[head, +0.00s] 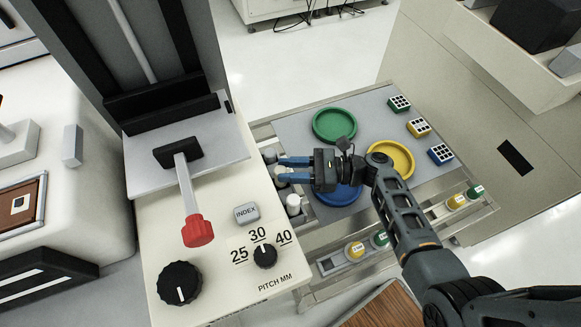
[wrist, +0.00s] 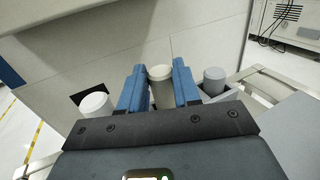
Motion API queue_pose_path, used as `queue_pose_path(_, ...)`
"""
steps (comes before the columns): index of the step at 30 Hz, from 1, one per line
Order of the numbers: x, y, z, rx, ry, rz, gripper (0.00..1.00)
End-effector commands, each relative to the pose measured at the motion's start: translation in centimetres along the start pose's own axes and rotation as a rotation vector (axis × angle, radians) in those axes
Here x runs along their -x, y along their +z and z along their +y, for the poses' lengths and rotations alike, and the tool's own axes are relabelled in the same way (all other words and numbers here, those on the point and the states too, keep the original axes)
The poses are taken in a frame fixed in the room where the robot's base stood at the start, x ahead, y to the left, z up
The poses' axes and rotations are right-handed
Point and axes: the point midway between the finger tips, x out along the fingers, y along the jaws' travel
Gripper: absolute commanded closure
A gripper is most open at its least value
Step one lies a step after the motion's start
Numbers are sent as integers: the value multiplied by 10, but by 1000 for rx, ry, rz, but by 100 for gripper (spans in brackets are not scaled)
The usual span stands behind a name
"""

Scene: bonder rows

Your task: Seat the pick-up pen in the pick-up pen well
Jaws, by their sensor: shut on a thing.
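My gripper (head: 281,169) is over the left edge of the cart, its two blue fingers pointing left. In the wrist view my gripper (wrist: 159,85) is shut on a cream, round-topped cylinder (wrist: 161,88), upright between the fingers. It carries no readable label, so I cannot tell by marking whether it is the pick-up pen. A white cylinder (wrist: 96,104) stands to its left and a grey cylinder (wrist: 214,79) to its right, both apart from the fingers. The lower part of the held cylinder is hidden by my gripper. I cannot make out the pick-up pen well.
A green dish (head: 334,123), a yellow dish (head: 391,158) and a partly covered blue dish (head: 338,196) are on the cart's grey top (head: 365,110). Small dotted blocks (head: 419,127) line its right side. The bonder panel (head: 215,270) with a red-knobbed lever (head: 198,231) stands close on the left.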

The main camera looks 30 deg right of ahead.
Motion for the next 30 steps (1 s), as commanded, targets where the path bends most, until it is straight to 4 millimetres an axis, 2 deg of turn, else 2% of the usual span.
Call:
queue_pose_path(10,0,-4,0,0,0,1,95)
queue_pose_path(11,0,-4,0,0,0,1,67)
queue_pose_path(20,0,-4,0,0,0,0,38)
queue_pose_path(30,0,-3,0,1,0,0,38)
